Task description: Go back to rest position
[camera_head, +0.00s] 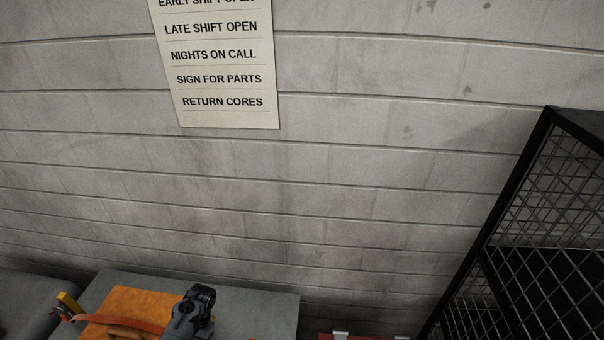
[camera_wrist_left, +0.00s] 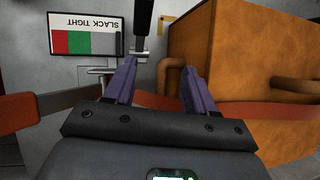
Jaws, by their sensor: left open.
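In the left wrist view my left gripper (camera_wrist_left: 160,70) is open, its two purple fingers spread apart with nothing held between them. A dark upright lever-like part (camera_wrist_left: 143,28) shows beyond the fingertips. An orange box (camera_wrist_left: 240,50) with brown handles fills the right side, close to the right finger. A red-brown strap (camera_wrist_left: 18,110) runs across behind the gripper. In the head view a dark jointed part (camera_head: 192,312) stands at the bottom in front of the orange box top (camera_head: 130,302); I cannot tell whether it is mine. My right gripper is in neither view.
A panel reading SLACK TIGHT (camera_wrist_left: 90,35), upside down with red and green fields, is at the left wrist view's upper left. In the head view, a grey surface (camera_head: 260,308) lies under the box. A black mesh rack (camera_head: 540,240) stands right; a sign (camera_head: 220,75) hangs on the block wall.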

